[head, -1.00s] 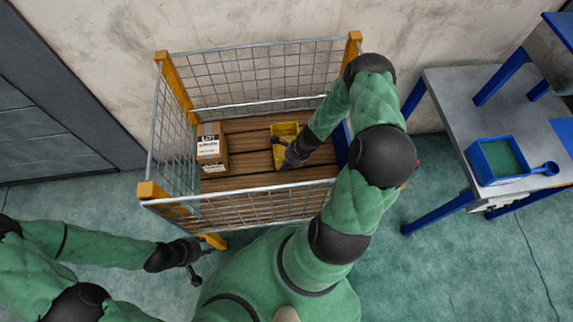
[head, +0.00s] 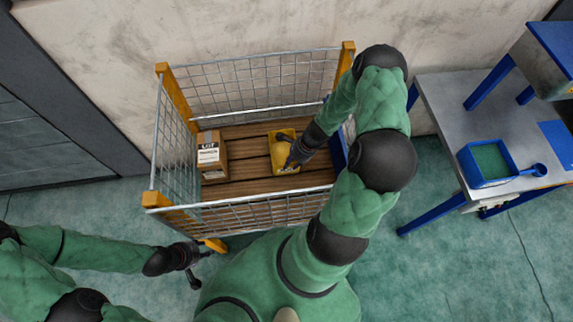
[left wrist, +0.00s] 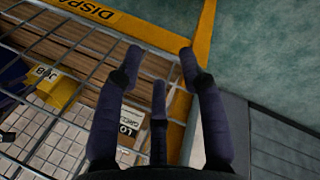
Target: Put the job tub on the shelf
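The job tub is a yellow tub (head: 281,139) on the wooden slat floor inside a wire-mesh cage (head: 265,207). It also shows in the left wrist view, behind the mesh, as a yellow tub with a "JOB" label (left wrist: 57,92). My right gripper (head: 291,162) reaches down into the cage and is at the tub, covering part of it. Whether its fingers are closed on the tub is hidden. My left gripper (head: 200,268) is outside the cage near its front left corner, empty, with fingers spread in the left wrist view (left wrist: 160,60).
A cardboard box labelled "LOT" (head: 211,160) stands left of the tub. A blue item (head: 337,152) is at the cage's right side, partly behind my arm. A grey bench (head: 455,120) at right holds a blue tray (head: 487,162) and a raised blue-legged unit (head: 548,58).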

